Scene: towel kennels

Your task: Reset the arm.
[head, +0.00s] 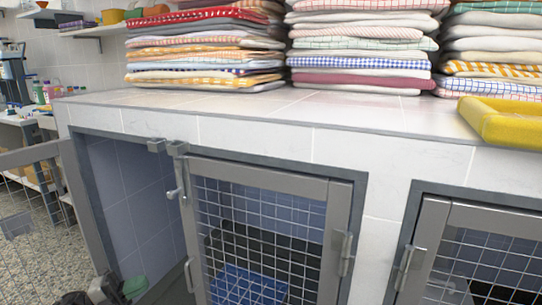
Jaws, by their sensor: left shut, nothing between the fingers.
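My left gripper (104,288) shows only in part at the bottom left edge of the head view, low in front of the open kennel (125,205). It is shut and holds nothing. Most of my left arm is out of the picture. My right gripper is not in view.
The open kennel's mesh door (62,165) swings out to the left. The middle mesh door (268,178) and right mesh door (490,215) appear closed. Folded towel stacks (205,42) and a yellow tray (505,128) sit on the tiled top (330,107). A green object (135,287) lies low inside the open kennel.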

